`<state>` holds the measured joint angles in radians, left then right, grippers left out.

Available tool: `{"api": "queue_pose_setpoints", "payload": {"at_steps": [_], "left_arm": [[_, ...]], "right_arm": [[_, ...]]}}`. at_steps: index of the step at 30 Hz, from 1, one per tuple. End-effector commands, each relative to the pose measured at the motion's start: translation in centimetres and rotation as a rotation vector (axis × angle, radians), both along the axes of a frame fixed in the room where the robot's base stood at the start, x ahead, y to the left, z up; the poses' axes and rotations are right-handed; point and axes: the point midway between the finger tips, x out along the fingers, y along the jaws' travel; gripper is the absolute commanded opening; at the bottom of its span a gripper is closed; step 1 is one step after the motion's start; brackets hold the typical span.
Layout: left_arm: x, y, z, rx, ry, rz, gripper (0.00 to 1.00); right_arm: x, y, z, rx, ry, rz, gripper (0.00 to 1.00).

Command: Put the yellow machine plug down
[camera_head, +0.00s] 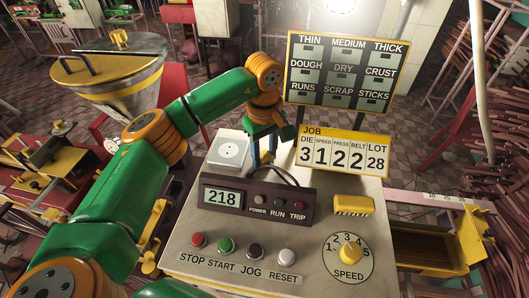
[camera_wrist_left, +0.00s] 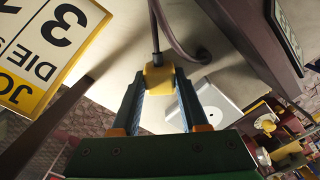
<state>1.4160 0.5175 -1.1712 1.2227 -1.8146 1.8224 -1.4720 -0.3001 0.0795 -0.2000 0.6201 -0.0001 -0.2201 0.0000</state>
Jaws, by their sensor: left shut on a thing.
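The yellow machine plug (camera_wrist_left: 158,77) sits between the fingertips of my left gripper (camera_wrist_left: 160,92) in the left wrist view, with a dark cord running up from it. The left gripper is shut on it. In the head view my left gripper (camera_head: 263,156) points down behind the dark meter box (camera_head: 258,198), over the back of the console top; the plug is mostly hidden there. The white socket block (camera_head: 229,151) stands just left of the gripper, and also shows beside the right finger in the left wrist view (camera_wrist_left: 222,97). My right gripper is not in view.
The console top (camera_head: 205,250) carries stop, start, jog and reset buttons, a yellow speed knob (camera_head: 350,252) and a yellow ridged block (camera_head: 353,205). The job board (camera_head: 342,152) stands close to the gripper's right. The console's front left is clear between controls.

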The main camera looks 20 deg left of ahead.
Motion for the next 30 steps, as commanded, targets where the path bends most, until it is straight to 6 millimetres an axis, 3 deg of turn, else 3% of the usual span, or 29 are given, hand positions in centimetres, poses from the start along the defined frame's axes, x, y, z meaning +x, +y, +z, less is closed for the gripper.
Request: {"api": "queue_pose_setpoints", "payload": {"at_steps": [1,3,4,12,17,22,27,30], "left_arm": [[0.0,0.0,0.0,0.000,0.000,0.000,0.52],[0.0,0.0,0.1,0.000,0.000,0.000,0.71],[0.0,0.0,0.1,0.000,0.000,0.000,0.74],[0.0,0.0,0.2,0.000,0.000,0.000,0.74],[0.1,0.0,1.9,0.000,-0.002,0.000,0.74],[0.1,0.0,5.9,-0.001,-0.007,0.001,0.74],[0.1,0.0,11.3,0.002,-0.003,0.001,0.74],[0.0,0.0,12.8,0.001,-0.001,-0.001,0.74]], "right_arm": [[0.0,0.0,0.0,0.000,0.000,0.000,0.00],[0.0,0.0,0.0,0.000,0.000,0.000,0.00],[0.0,0.0,0.0,0.000,0.000,0.000,0.00],[0.0,0.0,0.1,0.000,0.000,0.000,0.00],[0.0,0.0,1.0,0.000,0.000,0.000,0.00],[0.0,0.0,-1.1,0.000,0.000,0.000,0.00],[0.0,0.0,0.2,0.000,0.000,0.000,0.00],[0.0,0.0,0.7,0.000,0.000,0.000,0.00]]}}
